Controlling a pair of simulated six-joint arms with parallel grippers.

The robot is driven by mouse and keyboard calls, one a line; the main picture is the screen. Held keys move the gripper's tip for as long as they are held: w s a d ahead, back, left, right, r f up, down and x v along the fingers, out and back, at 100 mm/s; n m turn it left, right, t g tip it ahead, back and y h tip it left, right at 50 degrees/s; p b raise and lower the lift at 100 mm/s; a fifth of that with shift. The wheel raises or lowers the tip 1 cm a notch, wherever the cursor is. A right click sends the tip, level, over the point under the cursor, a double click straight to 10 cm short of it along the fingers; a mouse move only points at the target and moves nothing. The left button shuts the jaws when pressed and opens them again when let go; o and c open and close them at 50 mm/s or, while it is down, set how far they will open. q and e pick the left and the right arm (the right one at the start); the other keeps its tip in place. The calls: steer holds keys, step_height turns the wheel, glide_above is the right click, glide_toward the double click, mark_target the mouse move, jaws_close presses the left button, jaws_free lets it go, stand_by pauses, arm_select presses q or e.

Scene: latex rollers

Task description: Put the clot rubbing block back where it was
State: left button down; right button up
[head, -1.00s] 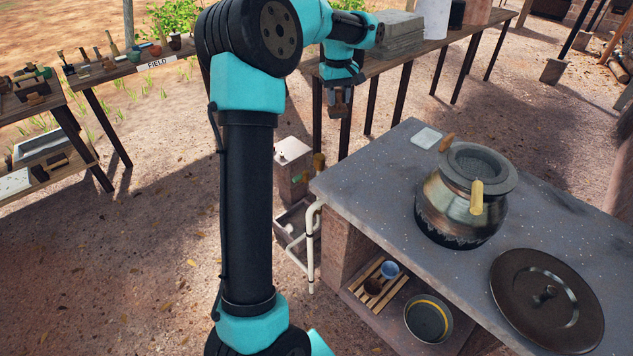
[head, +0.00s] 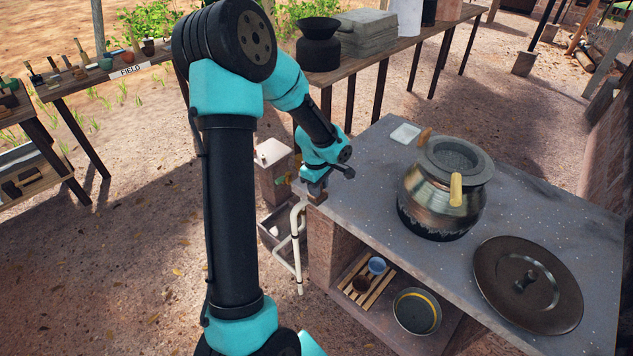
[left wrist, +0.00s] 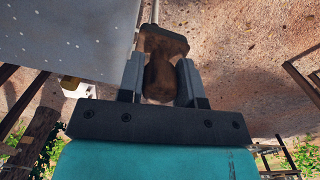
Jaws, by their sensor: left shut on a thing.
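The clot rubbing block is a brown wooden piece with a wide flat head and a narrower neck. In the left wrist view the block (left wrist: 163,42) is between the two fingers of my left gripper (left wrist: 160,75), which is shut on its neck. In the head view my left gripper (head: 317,190) points down at the near left corner of the grey speckled counter (head: 365,185). Little of the block shows there, and I cannot tell whether it touches the counter. My right gripper is not in view.
A metal pot (head: 440,190) with wooden handles stands on the counter, with a dark lid (head: 527,285) nearer. A small white dish (head: 405,134) lies at the back. The shelf below holds a slatted rack (head: 367,290) and a bowl (head: 417,310). White pipes (head: 296,240) stand left.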

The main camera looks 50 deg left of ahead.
arm_select(q)
steer(key=shift+s+d+f, duration=0.4)
steer(key=shift+f, duration=0.05)
steer(key=w+a+f, duration=0.1)
steer(key=w+a, duration=0.9)
steer(key=a, duration=0.1)
steer(key=shift+a+f, duration=0.2)
steer(key=shift+a, duration=0.1)
steer(key=shift+w, duration=0.1)
steer(key=shift+w+a+f, duration=0.1)
steer(key=shift+a+f, duration=0.05)
steer(key=shift+f, duration=0.75)
steer(key=shift+w+a+f, duration=0.1)
steer(key=shift+f, duration=0.8)
steer(key=shift+f, duration=0.1)
